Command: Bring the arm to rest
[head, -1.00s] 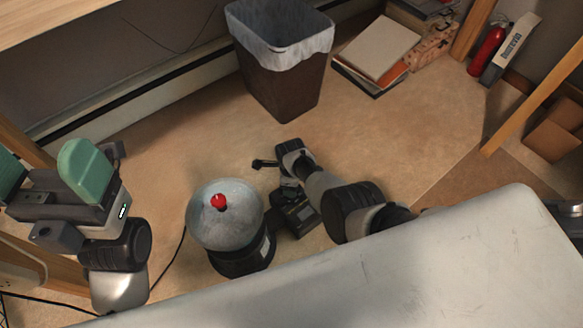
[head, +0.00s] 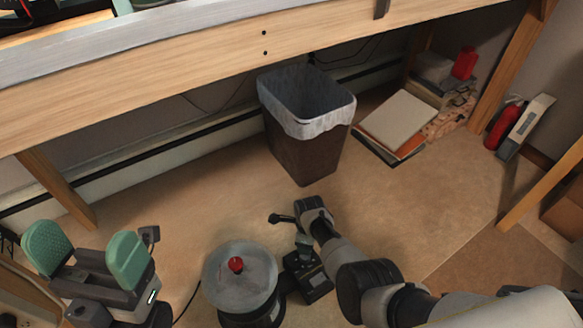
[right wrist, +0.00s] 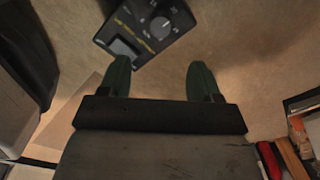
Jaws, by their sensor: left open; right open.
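My left gripper (head: 88,254) is at the lower left of the head view, with its two green fingers pointing up and spread wide apart. Nothing is between them. My right arm (head: 366,285) reaches in from the lower right of the head view, and its fingers are mostly hidden there by the wrist. In the right wrist view, my right gripper (right wrist: 160,78) is open, with two dark green fingers apart and nothing between them. The tan floor shows beyond the fingers.
A wooden bench (head: 215,85) spans the top of the head view. A wooden leg (head: 540,185) stands at right. Open floor (head: 190,205) lies between.

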